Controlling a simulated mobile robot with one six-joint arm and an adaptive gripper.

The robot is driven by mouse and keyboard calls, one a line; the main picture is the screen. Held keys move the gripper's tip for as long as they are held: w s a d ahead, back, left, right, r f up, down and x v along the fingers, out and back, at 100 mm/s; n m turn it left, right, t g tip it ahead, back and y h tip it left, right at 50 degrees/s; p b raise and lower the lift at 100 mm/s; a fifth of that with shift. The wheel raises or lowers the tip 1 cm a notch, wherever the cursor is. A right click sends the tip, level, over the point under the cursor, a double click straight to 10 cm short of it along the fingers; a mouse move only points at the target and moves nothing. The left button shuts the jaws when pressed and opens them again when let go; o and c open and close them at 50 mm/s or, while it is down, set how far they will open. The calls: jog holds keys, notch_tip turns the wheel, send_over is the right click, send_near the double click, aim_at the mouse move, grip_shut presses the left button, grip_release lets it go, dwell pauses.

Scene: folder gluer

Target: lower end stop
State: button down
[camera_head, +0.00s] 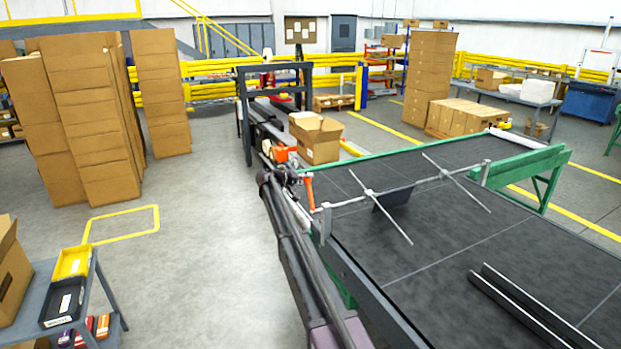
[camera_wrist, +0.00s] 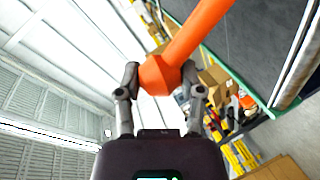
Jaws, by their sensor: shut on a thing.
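An orange lever (camera_head: 310,192) stands upright at the left end of a grey crossbar (camera_head: 335,205) over the dark conveyor bed. My gripper (camera_head: 295,176) is at the lever's top end. In the wrist view my gripper (camera_wrist: 160,78) is shut on the thick end of the orange lever (camera_wrist: 196,34), one finger on each side. A dark plate (camera_head: 392,198), which may be the end stop, is at the middle of the crossbar, between two thin crossing rods. I cannot tell whether the plate touches the bed.
The dark bed (camera_head: 440,240) has a grey side rail (camera_head: 360,285) close to my arm. Two black bars (camera_head: 525,310) lie at its front right. An open carton (camera_head: 316,140) stands behind my gripper. Grey floor (camera_head: 205,240) is free at the left, beside a cart (camera_head: 45,275).

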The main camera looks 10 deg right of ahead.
jog(key=shift+w+a+f+n+g, duration=0.15)
jog(key=shift+w+f+n+g, duration=0.15)
jog(key=shift+w+f+n, duration=0.25)
jog(key=shift+w+d+f+n+g+b, duration=0.25)
jog(key=shift+w+d+f+g+b, duration=0.15)
jog(key=shift+w+b, duration=0.2)
jog(key=shift+w, duration=0.15)
jog(key=shift+w+a+n, duration=0.15)
jog(key=shift+a+n, duration=0.15)
jog(key=shift+a, duration=0.25)
jog(key=shift+c, duration=1)
grip_release()
jog(key=shift+a, duration=0.15)
